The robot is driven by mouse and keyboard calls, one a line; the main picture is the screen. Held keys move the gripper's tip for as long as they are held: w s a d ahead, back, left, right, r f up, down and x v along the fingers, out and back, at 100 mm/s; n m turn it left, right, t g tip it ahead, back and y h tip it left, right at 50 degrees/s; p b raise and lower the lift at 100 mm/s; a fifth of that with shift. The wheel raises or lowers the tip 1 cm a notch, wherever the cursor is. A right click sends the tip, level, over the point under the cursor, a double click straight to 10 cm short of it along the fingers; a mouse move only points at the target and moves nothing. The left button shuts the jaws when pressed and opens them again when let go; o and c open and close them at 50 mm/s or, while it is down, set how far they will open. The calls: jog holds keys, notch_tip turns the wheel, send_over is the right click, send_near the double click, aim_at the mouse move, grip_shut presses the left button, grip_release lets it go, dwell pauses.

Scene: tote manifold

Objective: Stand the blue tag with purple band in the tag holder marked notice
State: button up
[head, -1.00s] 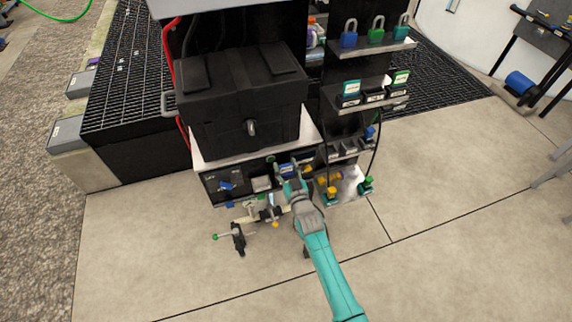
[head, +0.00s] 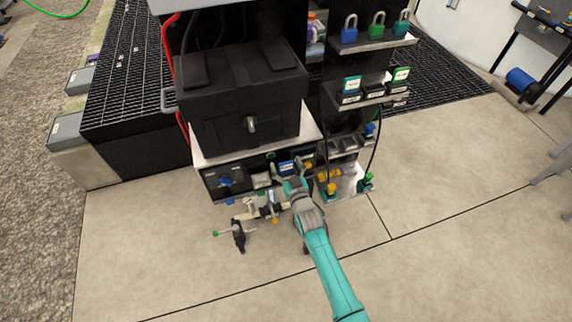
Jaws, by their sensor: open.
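My gripper (head: 290,179) is open, its two fingers spread in front of the lower cabinet front. A small blue piece (head: 286,167) with a pale mark shows just beyond the fingertips; it may be the blue tag, but I cannot make out a purple band. It appears to sit at the cabinet front, not in my grip. Dark holders with small pale labels (head: 351,99) line the right shelf. One bears a blue-and-white tag (head: 352,85), another a green-and-white tag (head: 400,75). The labels are too small to read, so I cannot tell which holder is marked notice.
A black box (head: 243,95) stands on the cabinet above my gripper. Padlocks (head: 377,27) stand on the top right shelf. Valves and pipe fittings (head: 238,235) stick out at the lower left. A dark cable (head: 377,150) hangs at the right. The floor in front is clear.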

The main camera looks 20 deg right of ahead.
jog(key=s, duration=1.2)
jog(key=s+r+g, duration=0.2)
jog(key=s, duration=2.2)
jog(key=s+r+g, duration=0.1)
jog(key=s+r, duration=1.2)
jog(key=s, duration=0.4)
jog(key=shift+s+r, duration=0.2)
jog(key=shift+s, duration=0.1)
